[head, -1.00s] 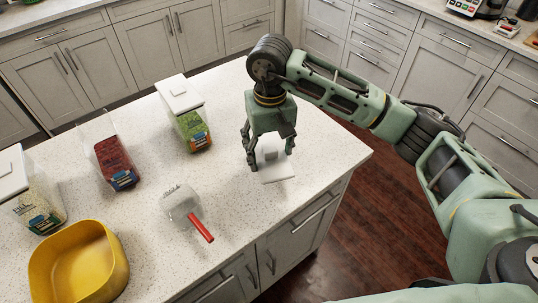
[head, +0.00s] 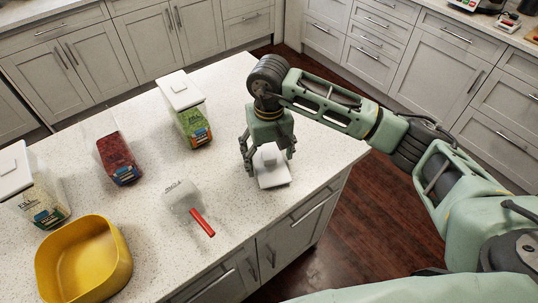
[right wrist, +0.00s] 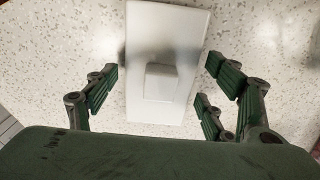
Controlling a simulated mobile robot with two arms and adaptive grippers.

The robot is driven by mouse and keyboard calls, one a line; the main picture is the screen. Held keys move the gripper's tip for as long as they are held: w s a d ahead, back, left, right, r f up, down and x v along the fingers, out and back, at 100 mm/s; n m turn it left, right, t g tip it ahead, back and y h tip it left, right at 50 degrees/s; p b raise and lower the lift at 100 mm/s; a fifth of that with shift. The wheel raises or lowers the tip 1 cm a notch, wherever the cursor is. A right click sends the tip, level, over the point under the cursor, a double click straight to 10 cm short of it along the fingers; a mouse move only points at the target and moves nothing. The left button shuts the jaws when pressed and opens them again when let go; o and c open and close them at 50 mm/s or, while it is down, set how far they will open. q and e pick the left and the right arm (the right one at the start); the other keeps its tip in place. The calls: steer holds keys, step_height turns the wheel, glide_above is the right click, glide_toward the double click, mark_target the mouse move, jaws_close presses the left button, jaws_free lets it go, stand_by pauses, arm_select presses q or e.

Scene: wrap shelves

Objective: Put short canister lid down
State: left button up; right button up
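The short canister lid (head: 272,178), white with a square knob, lies flat on the speckled counter near its right edge. It also shows in the right wrist view (right wrist: 163,107), knob up. My right gripper (head: 268,160) is over the lid. Its fingers stand apart on both sides of the knob with clear gaps, so it is open and holds nothing. The lidless clear canister with red contents (head: 118,160) stands to the left on the counter. My left gripper is not in view.
A lidded canister with green contents (head: 194,125) stands behind the scoop. Another lidded canister (head: 40,200) stands at the left, near a yellow bowl (head: 118,262). A clear scoop with a red handle (head: 202,223) lies mid-counter. Counter between scoop and lid is clear.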

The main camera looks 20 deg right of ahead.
stand_by(0.3)
steer(key=shift+r, duration=0.2)
steer(key=shift+w+r, duration=0.1)
steer(key=shift+r, duration=0.2)
step_height(320, 180, up, 11)
steer(key=b, duration=0.3)
steer(key=shift+r, duration=0.15)
